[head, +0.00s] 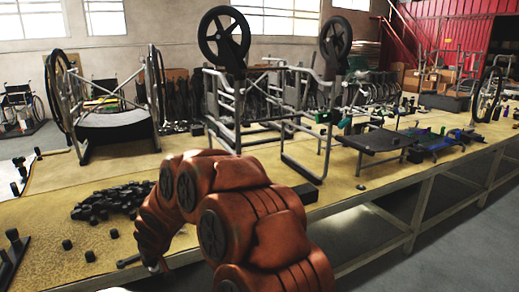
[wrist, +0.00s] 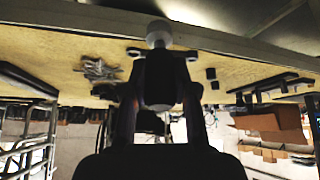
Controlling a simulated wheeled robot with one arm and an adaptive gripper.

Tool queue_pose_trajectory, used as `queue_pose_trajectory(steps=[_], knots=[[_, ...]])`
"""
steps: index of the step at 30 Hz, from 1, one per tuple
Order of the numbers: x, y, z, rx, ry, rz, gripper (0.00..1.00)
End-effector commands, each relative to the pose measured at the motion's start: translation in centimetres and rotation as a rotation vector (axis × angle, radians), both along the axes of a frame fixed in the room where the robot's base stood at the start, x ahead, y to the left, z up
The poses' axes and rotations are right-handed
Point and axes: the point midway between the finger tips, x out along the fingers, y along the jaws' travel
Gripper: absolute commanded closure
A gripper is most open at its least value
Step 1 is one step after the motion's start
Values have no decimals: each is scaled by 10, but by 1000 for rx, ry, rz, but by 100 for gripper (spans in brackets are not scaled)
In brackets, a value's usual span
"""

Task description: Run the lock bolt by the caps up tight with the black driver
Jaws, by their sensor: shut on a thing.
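In the wrist view, which looks upside down, my gripper (wrist: 160,92) is shut on a dark, thick cylinder that looks like the black driver (wrist: 159,80). A pale rounded knob (wrist: 158,34) shows just beyond its end, against the table edge; I cannot tell whether they touch. Black caps (head: 108,201) lie in a pile on the table, with several loose ones (head: 90,256) nearer the front. I cannot pick out the lock bolt for certain.
The long tan table (head: 230,165) carries a wheelchair frame (head: 270,100) and a second one (head: 110,100) at left. A dark tool (head: 129,262) lies by the front edge. The wrist view shows small metal pieces (wrist: 97,70) and black bars (wrist: 262,88).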

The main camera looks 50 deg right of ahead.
Motion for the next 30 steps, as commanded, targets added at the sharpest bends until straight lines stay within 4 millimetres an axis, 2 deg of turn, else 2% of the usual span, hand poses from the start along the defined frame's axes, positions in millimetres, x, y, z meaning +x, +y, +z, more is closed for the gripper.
queue_pose_trajectory(steps=[1, 6, 15, 23, 30], knots=[[9, -19, 17, -10, -50, -13, 100], [33, -74, 68, -45, -243, -24, 100], [44, -161, 154, -105, -584, -35, 100], [24, -243, 245, -171, -911, -54, 100], [-20, -309, 330, -246, -1152, -89, 100]])
